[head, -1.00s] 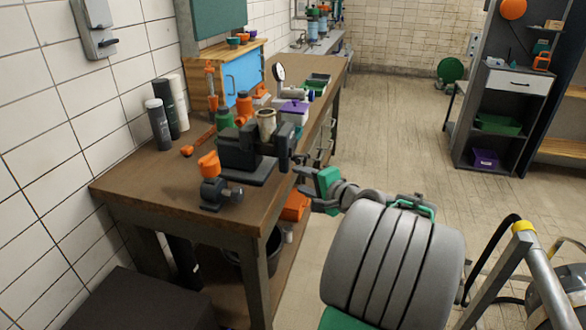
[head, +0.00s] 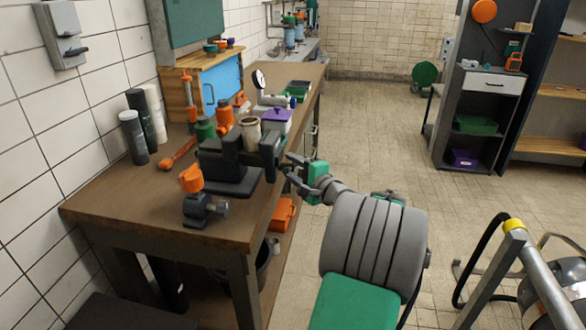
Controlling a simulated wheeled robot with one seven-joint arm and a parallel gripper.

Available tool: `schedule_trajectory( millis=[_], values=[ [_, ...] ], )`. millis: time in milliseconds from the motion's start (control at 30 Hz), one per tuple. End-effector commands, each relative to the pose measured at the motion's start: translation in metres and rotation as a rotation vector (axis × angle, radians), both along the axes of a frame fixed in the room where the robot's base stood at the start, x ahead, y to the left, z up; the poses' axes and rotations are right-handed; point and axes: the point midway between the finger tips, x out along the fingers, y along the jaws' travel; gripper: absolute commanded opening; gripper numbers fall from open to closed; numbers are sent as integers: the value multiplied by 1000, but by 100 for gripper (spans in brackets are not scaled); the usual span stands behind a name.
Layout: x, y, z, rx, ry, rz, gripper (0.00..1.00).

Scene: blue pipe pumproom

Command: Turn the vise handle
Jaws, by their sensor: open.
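The dark grey vise (head: 225,160) stands on the brown workbench (head: 130,205), near its right edge. Its front jaw block faces right, toward my gripper. My gripper (head: 288,169) is at the right edge of the bench, just right of the vise's front jaw. Its dark fingers point left toward the vise and are open. The vise handle is not clearly visible; it may be small or hidden around the front jaw and my fingers. I cannot tell whether my fingers touch the vise.
Bottles, a purple-lidded box (head: 276,117) and a dial gauge (head: 259,80) crowd behind the vise. An orange bin (head: 283,213) sits below.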

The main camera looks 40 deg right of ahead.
Motion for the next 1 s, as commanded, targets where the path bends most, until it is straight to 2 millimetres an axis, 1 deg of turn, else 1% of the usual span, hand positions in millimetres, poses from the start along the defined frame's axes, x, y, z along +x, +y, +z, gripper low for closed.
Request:
schedule_trajectory(
  millis=[33,67,500,567,1000],
  values=[
    [0,0,0,0,0,0,43],
    [0,0,0,0,0,0,40],
    [0,0,0,-1,0,1,4],
    [0,0,0,-1,0,1,0],
    [0,0,0,-1,0,1,0]
  ],
)
